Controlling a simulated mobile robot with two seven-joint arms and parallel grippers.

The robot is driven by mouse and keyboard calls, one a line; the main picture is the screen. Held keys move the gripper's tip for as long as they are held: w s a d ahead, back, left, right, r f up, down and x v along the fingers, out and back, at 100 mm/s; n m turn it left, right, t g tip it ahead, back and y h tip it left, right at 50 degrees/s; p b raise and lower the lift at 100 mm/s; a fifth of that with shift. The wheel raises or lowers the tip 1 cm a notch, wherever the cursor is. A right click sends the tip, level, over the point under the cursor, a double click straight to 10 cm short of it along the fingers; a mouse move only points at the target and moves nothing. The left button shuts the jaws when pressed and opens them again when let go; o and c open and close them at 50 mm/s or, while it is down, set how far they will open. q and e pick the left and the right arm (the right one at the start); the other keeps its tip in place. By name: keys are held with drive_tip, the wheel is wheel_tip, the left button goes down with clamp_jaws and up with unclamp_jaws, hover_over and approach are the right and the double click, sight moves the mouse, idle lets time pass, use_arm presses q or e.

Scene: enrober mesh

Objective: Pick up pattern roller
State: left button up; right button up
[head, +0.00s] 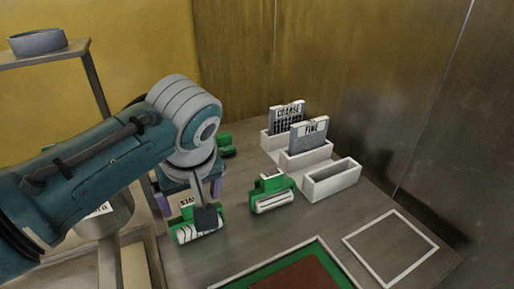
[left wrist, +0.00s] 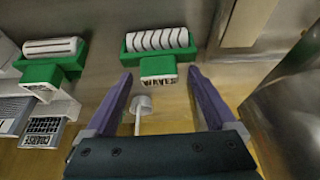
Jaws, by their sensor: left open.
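A pattern roller with slanted dark stripes in a green holder (head: 183,236) lies on the table below my left gripper (head: 194,192). In the left wrist view this striped roller (left wrist: 157,39) lies across the top middle, with its green labelled handle block (left wrist: 158,66) pointing toward me. My left gripper (left wrist: 160,76) is open, its purple fingers on either side of that block in the picture. I cannot tell whether they touch it. A second roller (head: 272,201), with straight lines and a green holder, lies to the right; it also shows in the left wrist view (left wrist: 50,47). My right gripper is not in view.
White bins hold the mesh plates marked COARSE (head: 287,115) and FINE (head: 309,133); the front bin (head: 331,185) is empty. Another green object (head: 226,150) stands behind my left wrist. A green-rimmed tray (head: 318,243) and a white square frame (head: 347,240) lie in front.

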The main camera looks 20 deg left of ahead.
use_arm(q)
clamp_jaws()
idle(0.8)
